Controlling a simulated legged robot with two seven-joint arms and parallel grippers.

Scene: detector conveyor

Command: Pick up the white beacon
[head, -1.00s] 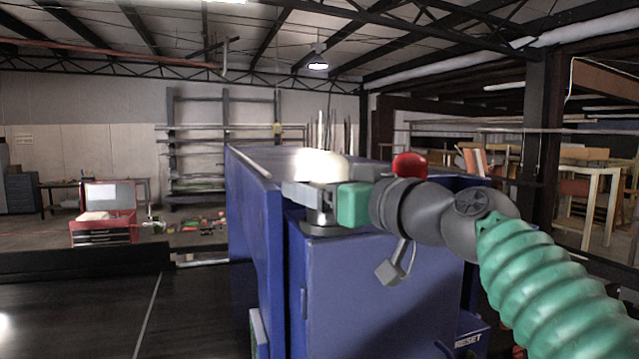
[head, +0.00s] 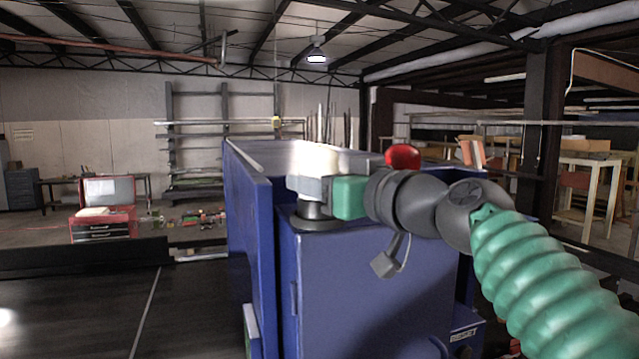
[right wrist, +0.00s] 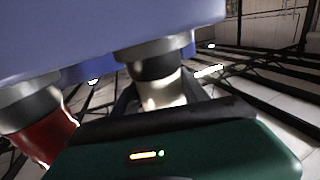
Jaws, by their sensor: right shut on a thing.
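The white beacon (head: 313,158) glows brightly on its dark round base (head: 315,214), which appears to rest on the top front corner of the blue cabinet (head: 375,290). My right gripper (head: 308,186) reaches in from the right and is shut on the beacon, its fingers hiding the middle of it. In the right wrist view the picture is upside down: the pale beacon body (right wrist: 162,92) is between my dark fingers (right wrist: 165,100), below the blue surface. My left gripper is not in view.
A red beacon (head: 403,157) stands on the cabinet close behind my right wrist; it also shows in the right wrist view (right wrist: 42,135). A dark conveyor belt (head: 80,300) lies left of the cabinet. A red toolbox (head: 104,222) stands farther back. Space above the cabinet is clear.

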